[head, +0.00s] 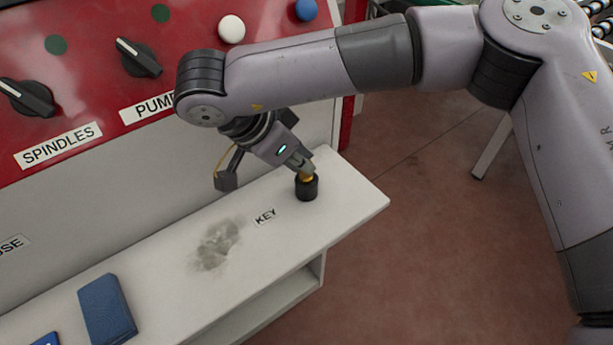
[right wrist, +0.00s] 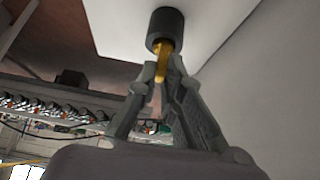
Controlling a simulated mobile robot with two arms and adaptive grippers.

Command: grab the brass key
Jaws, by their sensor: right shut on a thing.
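The brass key (right wrist: 162,66) shows as a gold shaft below a black cylindrical head or holder (head: 307,187) in the right wrist view. In the head view the black cylinder stands on the white shelf (head: 345,205), near its right end, beside a "KEY" label (head: 265,217). My right gripper (head: 306,172) is shut on the brass key, just above the black cylinder; its fingers also show in the right wrist view (right wrist: 160,75). The fingers hide part of the key. My left gripper is not in view.
A red panel with "SPINDLES" and "PUMP" knobs (head: 138,57) rises behind the shelf. A blue block-like thing (head: 106,309) lies on the shelf at lower left, near a grey smudge (head: 215,245).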

